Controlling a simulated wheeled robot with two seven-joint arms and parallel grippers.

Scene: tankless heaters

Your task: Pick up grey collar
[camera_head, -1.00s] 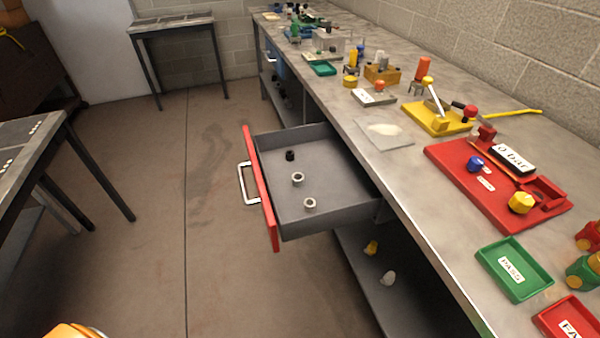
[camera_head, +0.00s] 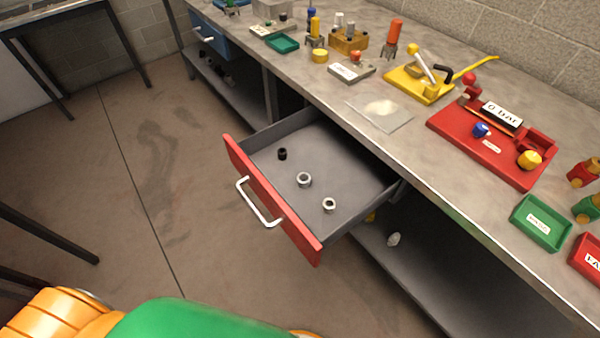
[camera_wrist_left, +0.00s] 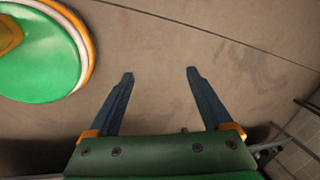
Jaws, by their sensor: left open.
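Two grey ring-like collars lie in the open drawer (camera_head: 347,188) in the head view. One grey collar (camera_head: 304,180) is near the middle of the drawer floor. The other grey collar (camera_head: 329,205) is closer to the viewer and to the right. A small black collar-like piece (camera_head: 282,154) lies farther back. My left gripper (camera_wrist_left: 158,75) is open and empty in the left wrist view, with bare floor behind its fingers. No collar shows in that view. Neither gripper's fingers show in the head view.
The drawer has a red front (camera_head: 270,200) with a white handle (camera_head: 258,203) and juts out from the grey workbench (camera_head: 440,150). The bench top holds a red fixture (camera_head: 470,150), a green tray (camera_head: 541,223) and several other parts. A lower shelf (camera_head: 420,265) sits below. The floor left of the drawer is clear.

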